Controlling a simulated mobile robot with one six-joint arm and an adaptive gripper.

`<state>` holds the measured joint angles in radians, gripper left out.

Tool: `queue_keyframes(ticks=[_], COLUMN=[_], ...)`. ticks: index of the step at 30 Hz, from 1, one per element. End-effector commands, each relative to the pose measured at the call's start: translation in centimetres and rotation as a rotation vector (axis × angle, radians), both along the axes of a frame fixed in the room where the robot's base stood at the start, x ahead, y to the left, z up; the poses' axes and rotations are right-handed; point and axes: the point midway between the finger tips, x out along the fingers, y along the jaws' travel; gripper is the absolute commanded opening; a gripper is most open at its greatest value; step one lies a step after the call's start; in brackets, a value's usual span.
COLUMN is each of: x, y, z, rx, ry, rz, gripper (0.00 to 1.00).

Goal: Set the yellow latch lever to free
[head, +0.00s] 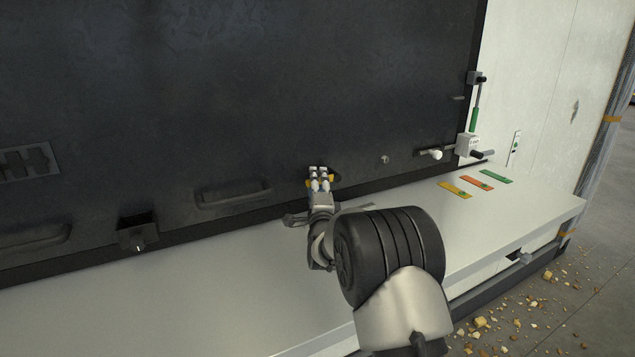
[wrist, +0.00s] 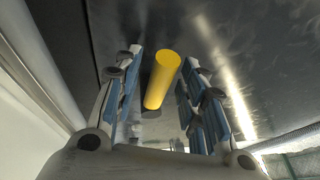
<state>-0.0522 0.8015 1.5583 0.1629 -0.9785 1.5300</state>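The yellow latch lever (wrist: 162,80) is a smooth yellow rod on the dark panel. In the wrist view it stands between the two fingers of my gripper (wrist: 165,100), with a visible gap on each side. In the head view my gripper (head: 319,178) is at the panel's lower part, and small yellow bits of the lever (head: 332,179) show beside the fingers. The fingers are apart and do not visibly press on the lever. Most of the lever and its mount are hidden by my gripper in the head view.
A pale ledge (head: 220,290) runs below the dark panel (head: 250,90). A green-handled lever (head: 474,119) and a white block (head: 467,146) stand at the right. Yellow (head: 455,190), orange (head: 477,182) and green (head: 495,174) plates lie on the ledge. A black box (head: 138,232) sits at left.

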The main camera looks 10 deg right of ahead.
Motion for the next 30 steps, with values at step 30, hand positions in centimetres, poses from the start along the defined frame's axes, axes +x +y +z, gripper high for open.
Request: queue_keyframes(ticks=[30], x=[0.74], y=[-0.07], z=[0.15], rx=[0.0], ry=[0.0], rz=[0.0], gripper=[0.0])
